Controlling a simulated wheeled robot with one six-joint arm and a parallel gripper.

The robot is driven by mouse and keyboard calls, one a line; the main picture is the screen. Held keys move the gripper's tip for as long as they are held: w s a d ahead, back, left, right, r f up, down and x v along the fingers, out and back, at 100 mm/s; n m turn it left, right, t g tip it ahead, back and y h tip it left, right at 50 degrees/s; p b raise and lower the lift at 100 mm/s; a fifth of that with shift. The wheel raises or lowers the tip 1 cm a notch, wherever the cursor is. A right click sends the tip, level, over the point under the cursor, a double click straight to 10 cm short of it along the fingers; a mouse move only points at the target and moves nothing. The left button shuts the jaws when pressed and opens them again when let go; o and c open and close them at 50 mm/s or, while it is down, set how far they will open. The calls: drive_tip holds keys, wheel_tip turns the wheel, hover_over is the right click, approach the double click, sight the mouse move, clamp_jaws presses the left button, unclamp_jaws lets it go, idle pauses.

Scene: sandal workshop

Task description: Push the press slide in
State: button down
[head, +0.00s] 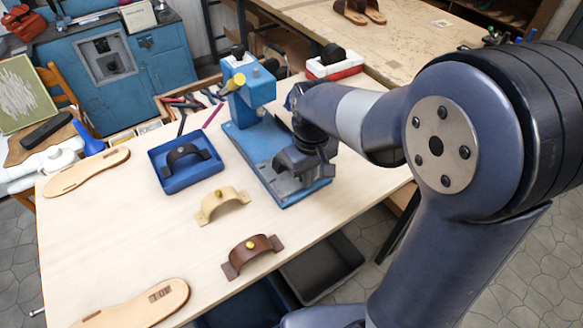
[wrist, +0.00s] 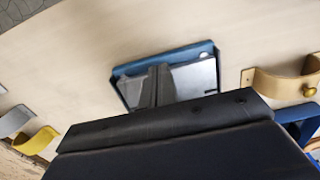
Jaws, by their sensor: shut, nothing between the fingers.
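The blue press (head: 250,95) stands on the workbench, with its long blue base running toward the bench's front edge. The grey metal press slide (head: 283,184) lies at the front end of that base, partly hidden by my gripper in the head view. In the wrist view the slide (wrist: 195,80) shows as a grey plate inside the blue base's rim (wrist: 165,57). My gripper (head: 308,178) is shut and empty, pointing down over the slide end. Its dark fingers (wrist: 157,88) overlap the plate in the wrist view; I cannot tell whether they touch it.
A blue tray (head: 176,186) with a black strap (head: 186,154) sits left of the press. A tan strap (head: 222,204) and a brown strap (head: 252,255) stand nearer the front. Yellow (wrist: 38,143) and grey straps (wrist: 15,121) show in the wrist view. Tan soles lie farther left.

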drive_tip(key=shift+f+b, duration=0.4)
drive_tip(key=shift+f, duration=0.3)
drive_tip(key=shift+r, duration=0.1)
drive_tip(key=shift+w+a+p, duration=0.3)
drive_tip(key=shift+w, duration=0.1)
drive_tip(key=shift+w+a+p, duration=0.65)
drive_tip(key=shift+w+a, duration=0.45)
drive_tip(key=shift+w, duration=0.55)
drive_tip(key=shift+w+a+p, duration=0.6)
drive_tip(key=shift+w+a, duration=0.5)
drive_tip(key=shift+w, duration=0.5)
drive_tip(key=shift+w+a+p, duration=0.65)
drive_tip(key=shift+w+a, duration=0.45)
drive_tip(key=shift+w, duration=0.55)
wheel_tip(320, 180, up, 7)
drive_tip(key=p, duration=0.5)
drive_tip(key=shift+s+d, duration=0.2)
drive_tip(key=shift+s, duration=0.1)
